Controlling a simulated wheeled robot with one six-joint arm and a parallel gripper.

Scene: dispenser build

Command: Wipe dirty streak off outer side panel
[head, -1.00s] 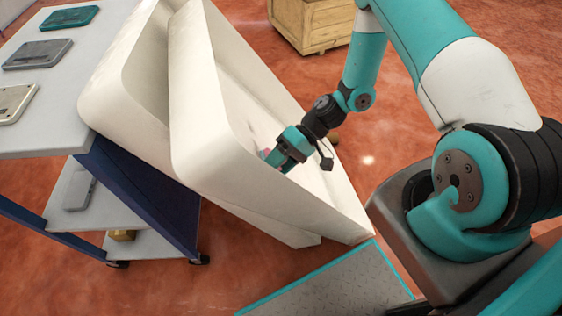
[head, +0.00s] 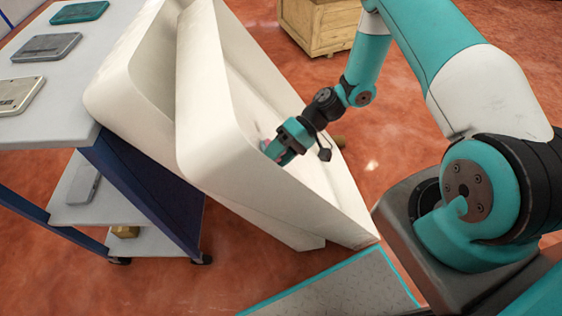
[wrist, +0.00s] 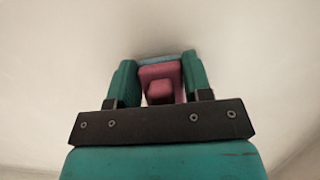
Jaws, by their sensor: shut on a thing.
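A large white dispenser housing (head: 215,130) leans tilted in the middle of the head view, with a recessed panel face toward my arm. My gripper (head: 276,153) is inside that recess, close to the panel. In the wrist view my gripper (wrist: 158,85) is shut on a pink block-like wiping tool (wrist: 160,82) with a bluish edge (wrist: 160,58) at its far side. The tool is up against or very near the pale panel surface (wrist: 250,60); I cannot tell if it touches. A faint greyish smudge shows on the panel near the gripper in the head view.
A cart (head: 60,130) with blue frame and grey shelves stands at left, with several flat panels on top. A wooden crate (head: 318,25) stands at the back. A grey mat (head: 345,288) with teal edging lies in front. Red floor is open at right back.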

